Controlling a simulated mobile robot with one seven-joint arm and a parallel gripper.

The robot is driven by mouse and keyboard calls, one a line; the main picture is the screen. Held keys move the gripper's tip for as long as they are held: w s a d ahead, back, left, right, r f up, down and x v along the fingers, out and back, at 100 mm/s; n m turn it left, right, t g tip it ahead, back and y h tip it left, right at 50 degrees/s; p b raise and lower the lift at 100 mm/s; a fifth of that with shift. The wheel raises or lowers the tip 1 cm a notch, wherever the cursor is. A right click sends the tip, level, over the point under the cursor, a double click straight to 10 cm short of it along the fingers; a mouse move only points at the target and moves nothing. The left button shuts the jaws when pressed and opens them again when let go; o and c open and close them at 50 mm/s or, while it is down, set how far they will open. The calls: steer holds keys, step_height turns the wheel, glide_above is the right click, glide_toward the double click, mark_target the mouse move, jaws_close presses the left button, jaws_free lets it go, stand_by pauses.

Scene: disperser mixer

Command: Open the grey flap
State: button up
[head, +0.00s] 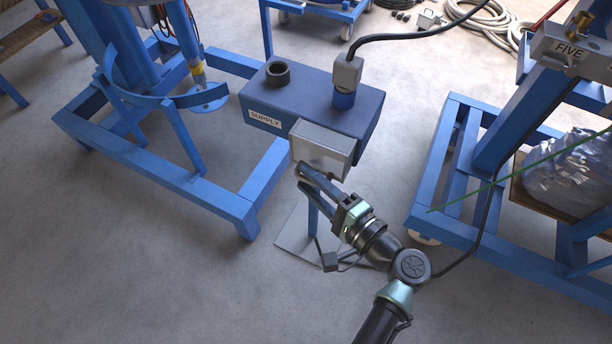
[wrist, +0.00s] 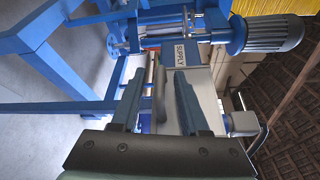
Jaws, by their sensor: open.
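The grey flap (head: 320,152) is on the front of the blue box labelled SUPPLY (head: 310,105), at its lower right. My gripper (head: 304,180) is open just below and in front of the flap's lower edge. In the wrist view, my two fingers (wrist: 160,82) point toward the box, which appears turned on its side. A narrow grey edge, likely the flap's, shows between the fingers there. I cannot tell whether either finger touches it. Nothing appears clamped. The flap's underside is partly hidden by the fingers in the head view.
A grey plug (head: 347,72) with a black cable and a short dark round fitting (head: 278,73) stand on the box top. Blue machine frames (head: 170,175) flank the box left and right (head: 470,220). The floor in front at left is clear.

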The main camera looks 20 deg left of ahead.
steer(key=shift+w+a, duration=0.3)
steer(key=shift+a, duration=0.3)
steer(key=shift+f, duration=0.1)
jaws_close()
steer(key=shift+s+f, duration=0.15)
steer(key=shift+f, duration=0.05)
stand_by(0.8)
